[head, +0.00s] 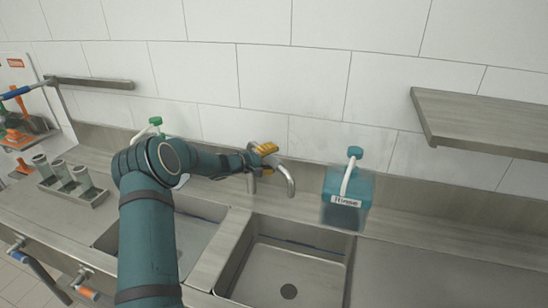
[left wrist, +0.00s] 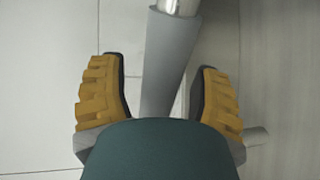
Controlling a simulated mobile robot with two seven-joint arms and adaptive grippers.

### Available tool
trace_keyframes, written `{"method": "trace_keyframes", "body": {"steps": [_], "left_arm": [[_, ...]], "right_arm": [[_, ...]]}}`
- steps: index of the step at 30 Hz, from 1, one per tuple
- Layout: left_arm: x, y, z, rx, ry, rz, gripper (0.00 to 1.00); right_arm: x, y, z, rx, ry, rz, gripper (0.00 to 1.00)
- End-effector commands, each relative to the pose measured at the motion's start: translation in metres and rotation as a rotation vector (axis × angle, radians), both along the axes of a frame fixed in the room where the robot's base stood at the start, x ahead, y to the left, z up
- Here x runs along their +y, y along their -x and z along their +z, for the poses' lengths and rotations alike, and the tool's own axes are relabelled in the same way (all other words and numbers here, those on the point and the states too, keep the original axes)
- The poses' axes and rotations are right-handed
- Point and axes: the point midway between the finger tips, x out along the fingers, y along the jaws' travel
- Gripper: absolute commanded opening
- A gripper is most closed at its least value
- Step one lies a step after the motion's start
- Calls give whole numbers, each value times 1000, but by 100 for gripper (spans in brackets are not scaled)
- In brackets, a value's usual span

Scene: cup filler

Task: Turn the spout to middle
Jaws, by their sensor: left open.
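The metal spout (head: 288,178) is a curved tap at the back wall. Its outlet hangs down on the right, toward the back of the right basin (head: 262,270). My left gripper (head: 266,151) is at the top of the spout, with its yellow finger pads showing. In the left wrist view the two fingers are apart, with a grey pipe part of the spout (left wrist: 160,70) running between them. A gap shows on each side, so the fingers do not appear to press on it. My right gripper is not in view.
A teal rinse bottle (head: 347,205) stands right of the spout. A green-capped bottle (head: 155,121) is partly hidden behind my left arm. A shelf (head: 480,120) juts out at the right. Several cups (head: 62,172) stand in a holder at the left. The right counter is clear.

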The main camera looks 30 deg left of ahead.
Motion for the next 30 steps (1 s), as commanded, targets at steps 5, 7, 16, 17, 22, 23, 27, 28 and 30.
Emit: {"method": "trace_keyframes", "body": {"steps": [5,7,16,17,22,23,27,28,30], "left_arm": [[-5,-10,-2,0,-1,1,64],[-5,-11,-3,1,-1,1,64],[-5,-11,-3,1,-1,1,41],[-5,-11,-3,1,-1,1,30],[-5,-11,-3,1,-1,1,0],[-5,-11,-3,1,-1,1,0],[-5,-11,-2,1,-1,1,0],[-5,-11,-2,0,0,1,0],[-4,-10,-2,0,0,2,0]], "right_arm": [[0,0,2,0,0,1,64],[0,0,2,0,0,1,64],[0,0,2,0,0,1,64],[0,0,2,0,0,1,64],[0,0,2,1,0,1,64],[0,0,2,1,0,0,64],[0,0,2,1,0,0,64],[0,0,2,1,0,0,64],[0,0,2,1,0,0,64]]}}
